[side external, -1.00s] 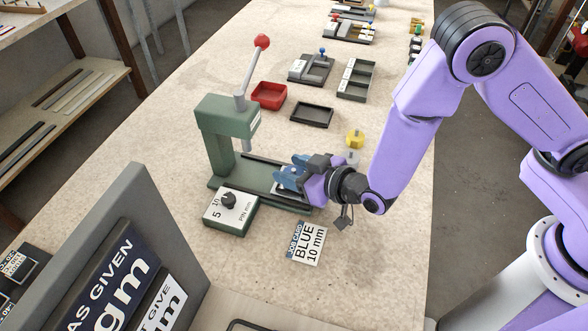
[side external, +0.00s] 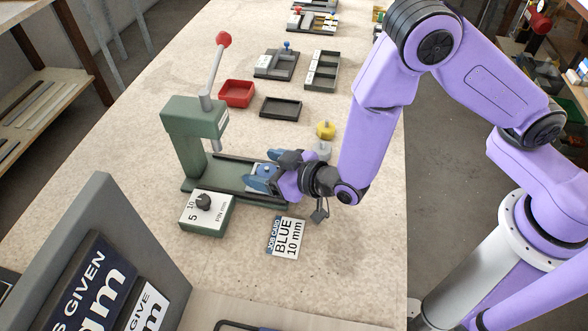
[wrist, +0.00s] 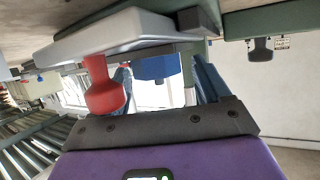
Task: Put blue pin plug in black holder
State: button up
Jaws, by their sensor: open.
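My gripper (side external: 264,176) is open, low over the right end of the green press's slide base. In the wrist view, a blue plug (wrist: 155,67) shows between my two blue fingers, with a gap to the right finger. A red plug (wrist: 104,88) stands beside it, near the left finger. Both project from a pale plate (wrist: 125,38). In the side view my fingers largely hide the plugs. A black rectangular tray (side external: 281,107), the likely black holder, lies empty behind the press.
The green press (side external: 194,118) with its red-knobbed lever stands left of my gripper. A dial box (side external: 207,213) and a job card (side external: 286,238) reading BLUE 10 mm lie in front. A red tray (side external: 237,93) and a yellow knob (side external: 325,130) are behind. Bench to the left is clear.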

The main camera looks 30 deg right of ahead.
jog(key=v, duration=1.7)
jog(key=shift+d, duration=0.3)
jog(key=shift+s, duration=0.15)
